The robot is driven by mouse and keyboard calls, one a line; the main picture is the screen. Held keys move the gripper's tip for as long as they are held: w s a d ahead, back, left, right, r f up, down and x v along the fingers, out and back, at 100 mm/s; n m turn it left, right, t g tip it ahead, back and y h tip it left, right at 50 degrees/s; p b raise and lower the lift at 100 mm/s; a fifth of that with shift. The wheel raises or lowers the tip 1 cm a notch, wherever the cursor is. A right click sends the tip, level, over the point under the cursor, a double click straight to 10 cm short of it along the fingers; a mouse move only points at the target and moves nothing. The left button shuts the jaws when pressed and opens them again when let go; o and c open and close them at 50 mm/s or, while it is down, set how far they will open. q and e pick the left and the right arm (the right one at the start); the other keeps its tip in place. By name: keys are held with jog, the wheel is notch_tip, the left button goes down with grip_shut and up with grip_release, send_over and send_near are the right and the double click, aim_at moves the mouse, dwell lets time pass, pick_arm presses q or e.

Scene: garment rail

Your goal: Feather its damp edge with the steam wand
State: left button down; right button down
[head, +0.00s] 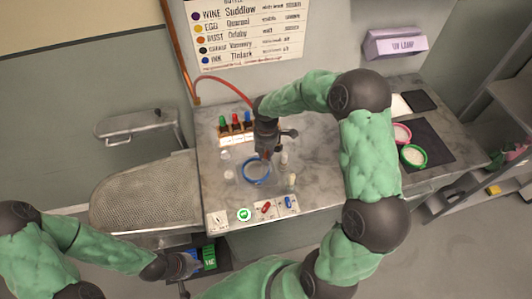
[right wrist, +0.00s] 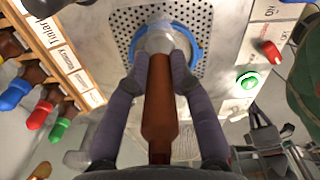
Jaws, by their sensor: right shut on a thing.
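My right gripper (head: 266,150) is shut on the steam wand (right wrist: 158,110), a copper-brown handle with a pale nozzle end. In the right wrist view the fingers (right wrist: 160,68) close on both sides of it. The wand points down at a blue ring (head: 256,183) on the worktop. The ring also shows in the right wrist view (right wrist: 197,52), over a perforated plate. The wand and fingers hide much of the ring's inside, and I cannot make out a damp edge. My left gripper (head: 186,268) is low at the front, beside a green box; its jaws are unclear.
Dropper bottles in a rack (head: 236,122) stand behind the ring. A panel (head: 250,213) with a lit green button lies in front. A padded board (head: 145,192) is at left. Pink and green rings (head: 414,156) lie on a dark mat at right. A red hose (head: 228,82) arches behind.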

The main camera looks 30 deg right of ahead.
jog(key=shift+r, duration=0.1)
notch_tip(320, 180, up, 7)
jog(key=p, duration=0.6)
dwell(0.5)
